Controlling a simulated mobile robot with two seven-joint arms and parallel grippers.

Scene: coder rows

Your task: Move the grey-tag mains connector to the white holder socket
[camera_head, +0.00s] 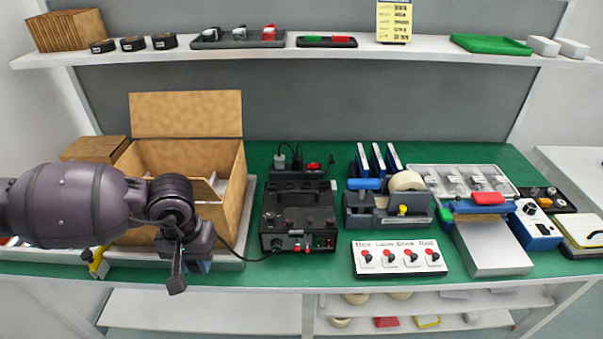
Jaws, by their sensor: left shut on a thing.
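A small plug with a grey body (280,161) stands in the dark socket strip (285,175) behind the black coder unit. It looks like the grey-tag connector, but its tag is too small to make out. A black plug (297,160) stands beside it. I cannot pick out the white holder socket for certain. My left gripper (180,272) is in front of the open wooden box, well left of and nearer than the plugs. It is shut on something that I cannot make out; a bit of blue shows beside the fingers. My right gripper is not in view.
The black coder unit (298,215) stands mid-bench, with a black cable running left towards my left gripper. The wooden box (228,195) has its lid up. A white knob panel (400,259) and a tape-roll unit (388,207) stand right. Green bench shows between them.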

